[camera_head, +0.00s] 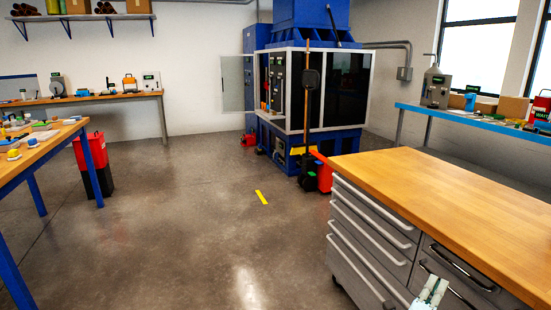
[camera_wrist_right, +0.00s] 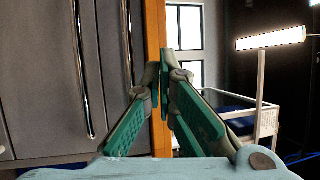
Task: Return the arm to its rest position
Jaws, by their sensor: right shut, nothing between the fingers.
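My right gripper (camera_head: 432,289) shows at the bottom right of the head view, beside the drawer front of the grey cabinet. In the right wrist view the green-padded fingers of the right gripper (camera_wrist_right: 164,85) come together at their tips, with nothing held between them. The fingertips overlap the wooden edge of the cabinet top in that view; I cannot tell how far apart they are from it. My left gripper is not in view.
A grey drawer cabinet (camera_head: 368,247) with a wooden top (camera_head: 450,185) stands close at right; its top is bare. A blue machine (camera_head: 312,75) stands at the back. Benches (camera_head: 85,98) with tools line the left. A blue bench (camera_head: 455,115) stands at right. The middle floor is clear.

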